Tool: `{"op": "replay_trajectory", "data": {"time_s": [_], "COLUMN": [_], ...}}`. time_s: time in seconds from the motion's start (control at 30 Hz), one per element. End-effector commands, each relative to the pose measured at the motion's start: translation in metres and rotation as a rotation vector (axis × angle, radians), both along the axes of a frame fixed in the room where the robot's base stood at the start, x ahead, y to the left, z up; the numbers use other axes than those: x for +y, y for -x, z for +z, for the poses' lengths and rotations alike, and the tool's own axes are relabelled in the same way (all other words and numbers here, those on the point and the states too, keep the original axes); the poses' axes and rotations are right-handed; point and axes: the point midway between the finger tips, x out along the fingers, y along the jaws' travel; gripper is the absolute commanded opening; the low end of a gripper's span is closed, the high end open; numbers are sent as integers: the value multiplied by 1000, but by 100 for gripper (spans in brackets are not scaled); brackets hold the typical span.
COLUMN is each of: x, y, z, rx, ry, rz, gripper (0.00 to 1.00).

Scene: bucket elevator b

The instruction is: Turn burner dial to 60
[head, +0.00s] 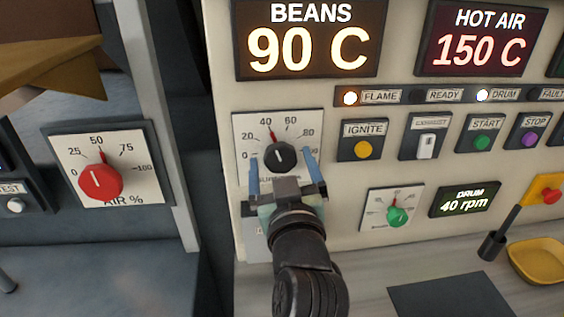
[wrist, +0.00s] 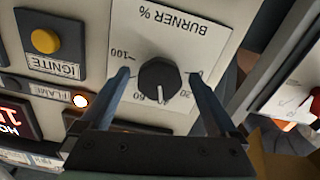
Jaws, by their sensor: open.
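The burner dial (head: 280,156) is a black round knob on a white scale plate, on the cream panel below the BEANS display. Its pointer is up and slightly left, close to the 40 mark in the head view. The dial also shows in the wrist view (wrist: 160,76), where the plate appears upside down with BURNER % printed on it. My gripper (head: 282,160) is open, with its blue fingers on either side of the dial. In the wrist view, gaps show between the knob and both fingers. My gripper hides the lower part of the plate.
A red AIR % dial (head: 101,182) is on the panel at left. The yellow IGNITE button (head: 362,149), EXHAUST switch (head: 426,146) and green dial (head: 398,216) are to the right. The FLAME lamp (head: 350,98) is lit. A yellow bowl (head: 540,260) stands at lower right.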

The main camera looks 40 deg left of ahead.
Motion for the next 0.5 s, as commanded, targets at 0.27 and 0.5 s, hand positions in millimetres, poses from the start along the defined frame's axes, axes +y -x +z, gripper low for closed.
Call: {"op": "replay_trajectory", "data": {"time_s": [0.27,0.5], "x": [0,-1], "y": [0,0], "z": [0,0], "rx": [0,0], "ry": [0,0], "rz": [0,0], "gripper": [65,22]}}
